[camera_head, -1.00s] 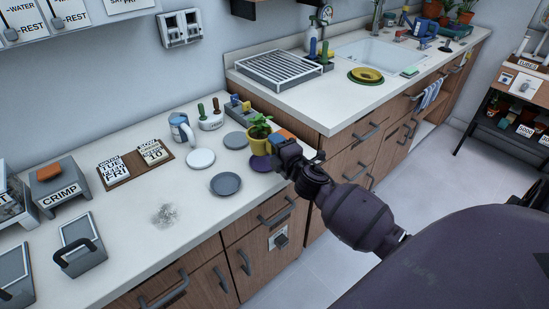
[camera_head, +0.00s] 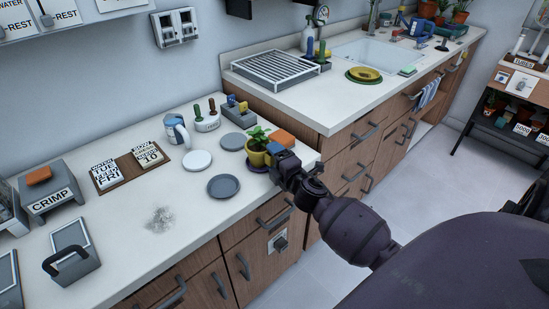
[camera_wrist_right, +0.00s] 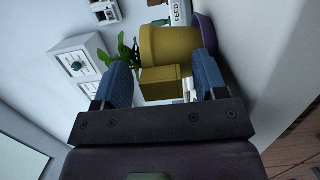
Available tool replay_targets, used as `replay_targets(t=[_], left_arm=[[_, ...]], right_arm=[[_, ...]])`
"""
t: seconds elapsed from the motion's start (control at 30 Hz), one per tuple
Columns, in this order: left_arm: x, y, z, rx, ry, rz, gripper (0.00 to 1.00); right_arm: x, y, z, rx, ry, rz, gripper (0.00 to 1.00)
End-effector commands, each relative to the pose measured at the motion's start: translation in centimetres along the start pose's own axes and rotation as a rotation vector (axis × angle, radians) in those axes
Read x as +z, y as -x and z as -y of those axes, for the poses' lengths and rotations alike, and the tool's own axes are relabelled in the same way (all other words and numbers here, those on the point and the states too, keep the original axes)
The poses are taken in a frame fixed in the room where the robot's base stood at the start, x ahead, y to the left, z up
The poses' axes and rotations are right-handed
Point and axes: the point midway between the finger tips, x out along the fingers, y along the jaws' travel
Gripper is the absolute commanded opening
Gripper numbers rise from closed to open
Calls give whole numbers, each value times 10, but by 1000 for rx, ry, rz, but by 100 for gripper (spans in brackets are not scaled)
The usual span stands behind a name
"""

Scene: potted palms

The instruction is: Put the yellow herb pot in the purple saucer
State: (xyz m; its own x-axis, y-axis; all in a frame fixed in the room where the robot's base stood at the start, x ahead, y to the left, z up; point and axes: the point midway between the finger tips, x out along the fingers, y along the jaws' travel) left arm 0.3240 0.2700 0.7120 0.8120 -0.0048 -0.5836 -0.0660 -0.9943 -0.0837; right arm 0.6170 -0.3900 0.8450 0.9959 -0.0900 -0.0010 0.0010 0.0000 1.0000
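The yellow herb pot (camera_head: 256,157) with a green plant stands upright on the purple saucer (camera_head: 258,169) near the counter's right end. In the right wrist view the pot (camera_wrist_right: 167,45) shows its square yellow tab, and the purple saucer (camera_wrist_right: 205,33) is against its base. My right gripper (camera_head: 272,157) is beside the pot on its right. In the right wrist view its blue fingers (camera_wrist_right: 162,82) stand either side of the tab with a visible gap on each side, so it is open. My left gripper is not in view.
Grey saucers (camera_head: 223,186) and a white saucer (camera_head: 197,160) lie to the left. A mug (camera_head: 175,132) and a tool holder (camera_head: 207,122) stand farther back. The counter's front is mostly clear.

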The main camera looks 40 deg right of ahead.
Motion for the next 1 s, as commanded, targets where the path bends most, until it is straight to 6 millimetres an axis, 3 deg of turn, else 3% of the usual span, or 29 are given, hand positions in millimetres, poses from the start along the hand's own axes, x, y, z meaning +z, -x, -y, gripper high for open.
replay_targets(t=[0.27,0.8,1.0], left_arm=[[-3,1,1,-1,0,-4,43],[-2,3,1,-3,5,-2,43],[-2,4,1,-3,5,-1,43]], right_arm=[[0,0,-6,2,1,0,66],[0,88,-2,-2,-1,1,66],[0,111,-3,-1,0,1,66]])
